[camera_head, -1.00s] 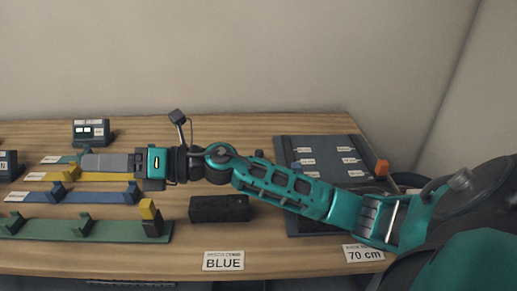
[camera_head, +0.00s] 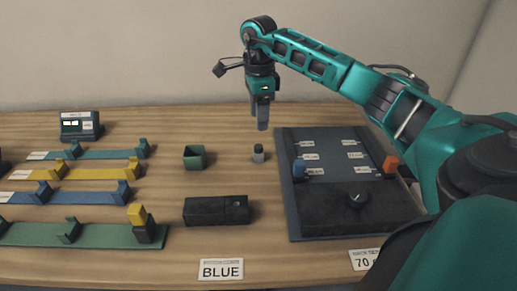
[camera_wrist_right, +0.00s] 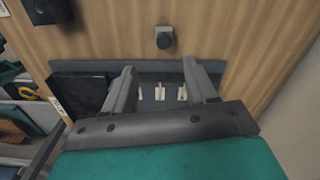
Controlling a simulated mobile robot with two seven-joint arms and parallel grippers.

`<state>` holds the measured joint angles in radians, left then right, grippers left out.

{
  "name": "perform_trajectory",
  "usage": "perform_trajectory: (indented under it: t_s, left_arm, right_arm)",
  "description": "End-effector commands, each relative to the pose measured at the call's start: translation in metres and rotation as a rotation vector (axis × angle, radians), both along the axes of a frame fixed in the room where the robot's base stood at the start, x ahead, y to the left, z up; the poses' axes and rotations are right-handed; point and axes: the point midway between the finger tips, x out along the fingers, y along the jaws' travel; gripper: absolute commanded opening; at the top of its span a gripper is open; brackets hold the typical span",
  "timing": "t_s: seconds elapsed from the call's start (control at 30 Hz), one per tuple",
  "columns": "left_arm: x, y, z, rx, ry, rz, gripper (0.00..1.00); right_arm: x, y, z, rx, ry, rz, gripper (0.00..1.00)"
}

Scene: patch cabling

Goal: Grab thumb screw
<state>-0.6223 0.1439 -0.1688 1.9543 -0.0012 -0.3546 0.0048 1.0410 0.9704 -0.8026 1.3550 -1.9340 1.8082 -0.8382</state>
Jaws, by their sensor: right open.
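The thumb screw, a small grey knob with a darker body (camera_head: 258,153), stands on the wooden table between the green cup and the dark panel. It also shows as a dark round knob near the top of the right wrist view (camera_wrist_right: 165,37). My right gripper (camera_head: 263,124) points down just above the thumb screw, apart from it. In the right wrist view its two fingers (camera_wrist_right: 159,68) are spread with nothing between them, and the knob lies beyond their tips. My left gripper is not in view.
A green cup (camera_head: 194,157) and a black box (camera_head: 215,210) are to the left. Coloured rails (camera_head: 90,172) lie further left.

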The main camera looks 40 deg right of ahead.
Motion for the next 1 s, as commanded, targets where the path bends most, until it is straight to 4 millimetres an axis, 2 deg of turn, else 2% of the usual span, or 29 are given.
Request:
perform_trajectory:
  t_s: [0.03, 0.13, 0.47, 0.7, 0.8, 1.0]
  left_arm:
    - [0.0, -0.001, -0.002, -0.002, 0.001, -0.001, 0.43]
    - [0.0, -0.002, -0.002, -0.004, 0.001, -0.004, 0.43]
    - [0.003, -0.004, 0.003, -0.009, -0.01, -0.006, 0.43]
    - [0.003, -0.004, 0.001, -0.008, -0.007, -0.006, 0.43]
    - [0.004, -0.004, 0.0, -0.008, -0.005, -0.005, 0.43]
    - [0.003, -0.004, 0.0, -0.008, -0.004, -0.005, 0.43]
  right_arm:
    - [-0.001, 0.0, -0.013, 0.001, 0.004, 0.0, 0.57]
    - [0.0, 0.001, -0.029, 0.002, 0.001, 0.001, 0.57]
    - [0.002, 0.0, -0.053, 0.003, -0.001, 0.001, 0.57]
    - [0.005, -0.003, -0.089, 0.004, 0.001, 0.001, 0.57]
    - [0.005, -0.003, -0.096, 0.004, -0.002, 0.001, 0.57]
    - [0.006, -0.003, -0.096, 0.004, -0.003, 0.002, 0.57]
